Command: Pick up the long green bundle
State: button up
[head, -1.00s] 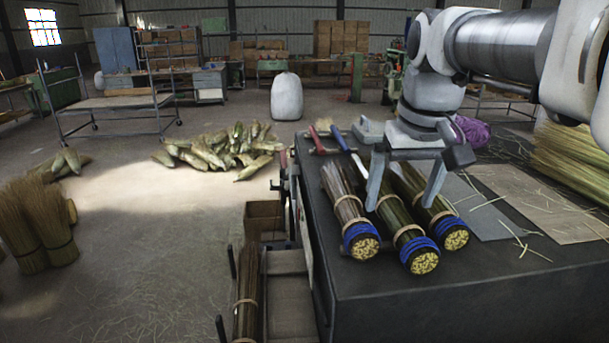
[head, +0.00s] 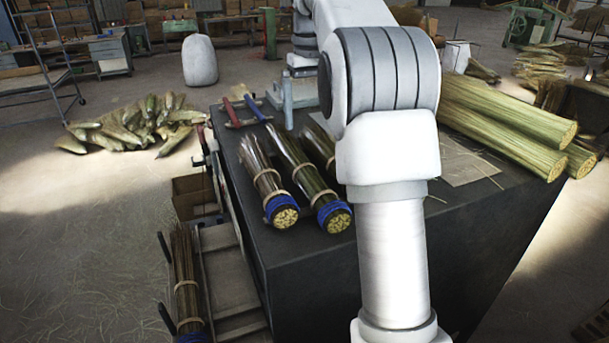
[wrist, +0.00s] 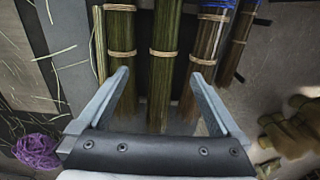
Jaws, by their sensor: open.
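Three blue-banded bundles lie side by side on the dark table (head: 370,270). The middle one, long and green (head: 301,175), shows from its banded cut end to its far part; in the wrist view this green bundle (wrist: 163,65) runs between my fingers, with its blue end out of frame. Another green bundle (head: 318,145) is partly hidden by my arm; the wrist view shows it (wrist: 121,35) on the left. A browner bundle (head: 262,172) lies on the other side. My gripper (wrist: 158,74) is open and empty near the bundles' far ends; its height above them is unclear.
Red-handled (head: 232,112) and blue-handled (head: 252,108) tools lie behind the bundles. A purple coil (wrist: 37,150) lies near my gripper. Large pale-green stalk bundles (head: 510,125) fill the table's right side.

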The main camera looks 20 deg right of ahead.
notch_tip(320, 180, down, 10)
jog(key=shift+r, duration=0.2)
jog(key=shift+a+f, duration=0.25)
jog(key=shift+f, duration=1.1)
jog(key=shift+a+f, duration=0.2)
jog(key=shift+f, duration=1.1)
jog(key=c, duration=1.5)
jog(key=shift+r, duration=0.15)
notch_tip(320, 180, up, 4)
jog(key=shift+w+r, duration=0.1)
jog(key=s+a+r, duration=0.1)
jog(key=a+r, duration=0.1)
jog(key=a, duration=0.1)
jog(key=s+a+r+b, duration=0.1)
jog(key=s+a+r, duration=0.1)
jog(key=a, duration=0.2)
jog(key=s+a+r+b, duration=0.1)
jog(key=a+r, duration=0.1)
jog(key=a, duration=0.1)
jog(key=shift+s+a+r, duration=0.3)
jog(key=shift+s+a, duration=0.05)
jog(key=shift+s, duration=0.05)
